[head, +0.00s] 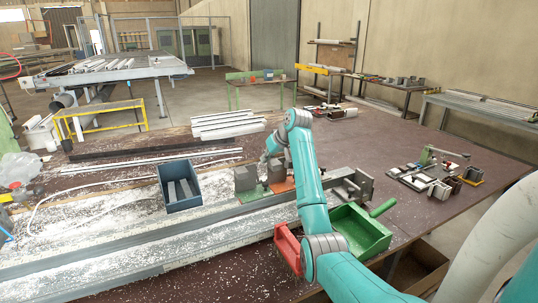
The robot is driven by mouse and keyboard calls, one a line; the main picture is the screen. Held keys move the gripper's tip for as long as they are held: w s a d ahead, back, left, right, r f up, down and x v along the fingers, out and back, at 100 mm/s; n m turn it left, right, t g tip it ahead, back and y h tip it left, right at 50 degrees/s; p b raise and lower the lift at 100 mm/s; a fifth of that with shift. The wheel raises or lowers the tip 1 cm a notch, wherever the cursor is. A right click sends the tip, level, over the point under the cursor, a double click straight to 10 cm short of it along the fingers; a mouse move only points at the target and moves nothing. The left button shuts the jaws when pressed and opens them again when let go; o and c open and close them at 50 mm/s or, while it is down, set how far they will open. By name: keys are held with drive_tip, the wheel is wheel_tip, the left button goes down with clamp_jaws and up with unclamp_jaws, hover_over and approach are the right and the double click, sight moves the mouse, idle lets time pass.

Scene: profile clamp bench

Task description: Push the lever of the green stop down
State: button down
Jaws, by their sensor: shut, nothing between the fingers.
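The green stop (250,194) sits on the long grey rail near the middle of the bench, with a grey block (245,178) at it. Its lever is too small to make out, or is hidden by my arm and gripper. An orange stop (281,186) stands just right of it, partly behind my arm. My gripper (265,159) is shut and empty. It points down above and behind the two stops. I cannot tell whether it touches anything.
A blue-grey bin (179,187) stands left of the stops. A green scoop-like box (357,232) and a red box (288,250) lie at the front right. White profiles (227,124) lie behind. White shavings cover the left bench. The brown bench top at right is partly clear.

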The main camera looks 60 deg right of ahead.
drive_tip(key=shift+x, duration=2.5)
